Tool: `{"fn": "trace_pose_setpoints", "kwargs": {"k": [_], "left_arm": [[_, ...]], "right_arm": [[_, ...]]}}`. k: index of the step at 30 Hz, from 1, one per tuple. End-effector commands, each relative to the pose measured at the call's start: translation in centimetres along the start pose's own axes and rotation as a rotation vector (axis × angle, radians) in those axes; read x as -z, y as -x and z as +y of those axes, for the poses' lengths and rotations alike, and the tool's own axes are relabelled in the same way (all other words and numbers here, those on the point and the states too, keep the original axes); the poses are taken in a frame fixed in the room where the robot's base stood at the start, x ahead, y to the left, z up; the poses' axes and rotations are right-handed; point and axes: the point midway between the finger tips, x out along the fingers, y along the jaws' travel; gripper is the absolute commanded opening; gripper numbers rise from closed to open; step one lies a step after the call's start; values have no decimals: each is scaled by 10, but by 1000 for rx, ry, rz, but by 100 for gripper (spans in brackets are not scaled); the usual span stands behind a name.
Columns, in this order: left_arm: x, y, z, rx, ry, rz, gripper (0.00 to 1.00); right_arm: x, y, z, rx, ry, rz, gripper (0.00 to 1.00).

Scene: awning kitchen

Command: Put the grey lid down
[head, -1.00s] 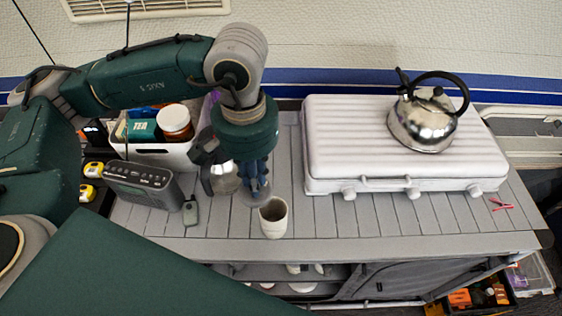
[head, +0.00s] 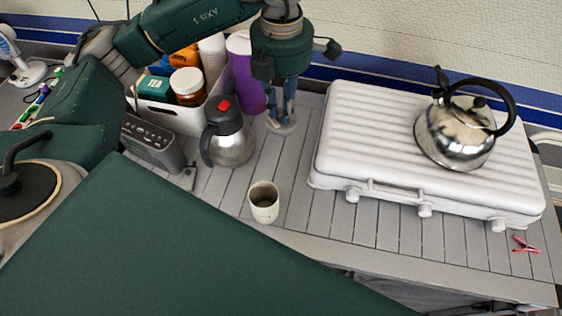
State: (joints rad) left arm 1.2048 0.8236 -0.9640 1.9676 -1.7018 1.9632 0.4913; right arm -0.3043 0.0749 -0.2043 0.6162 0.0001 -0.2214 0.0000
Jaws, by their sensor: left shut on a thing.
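My left gripper (head: 281,108) comes down from above at the back middle of the slatted table. It is shut on the grey lid (head: 283,128), a small pale disc under its fingertips. The fingers cover part of the lid. The lid is at or just above the slats, between the steel jug and the white stove case; I cannot tell whether it touches the table. My right gripper is not in view.
A beige mug (head: 264,205) stands open in front. A steel jug (head: 232,150), purple tumbler (head: 247,85) and white bin (head: 180,118) are left. A white stove case (head: 360,150) bearing a kettle (head: 456,138) is right. Slats (head: 310,215) right of the mug are clear.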

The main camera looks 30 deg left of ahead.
Motion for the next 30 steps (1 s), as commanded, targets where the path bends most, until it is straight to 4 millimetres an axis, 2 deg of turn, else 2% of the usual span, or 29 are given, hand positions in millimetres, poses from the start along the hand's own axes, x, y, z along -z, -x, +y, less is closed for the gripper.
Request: {"fn": "trace_pose_setpoints", "kwargs": {"k": [3, 6, 10, 14, 17, 24, 30], "left_arm": [[-4, 0, 7, 6, 313, 4, 0], [-6, 0, 12, 7, 527, 9, 0], [-8, 0, 16, 9, 711, 13, 0], [-8, -5, 18, 10, 789, 17, 0], [-7, -23, 17, 11, 802, 23, 0], [-6, -87, 15, 13, 800, 24, 0], [-5, -132, 16, 9, 801, 22, 0]], "right_arm": [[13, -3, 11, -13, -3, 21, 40], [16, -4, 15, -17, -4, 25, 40], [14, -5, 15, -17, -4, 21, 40], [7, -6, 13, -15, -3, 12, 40], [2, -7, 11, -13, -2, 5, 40], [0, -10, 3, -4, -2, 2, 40], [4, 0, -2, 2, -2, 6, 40]]}}
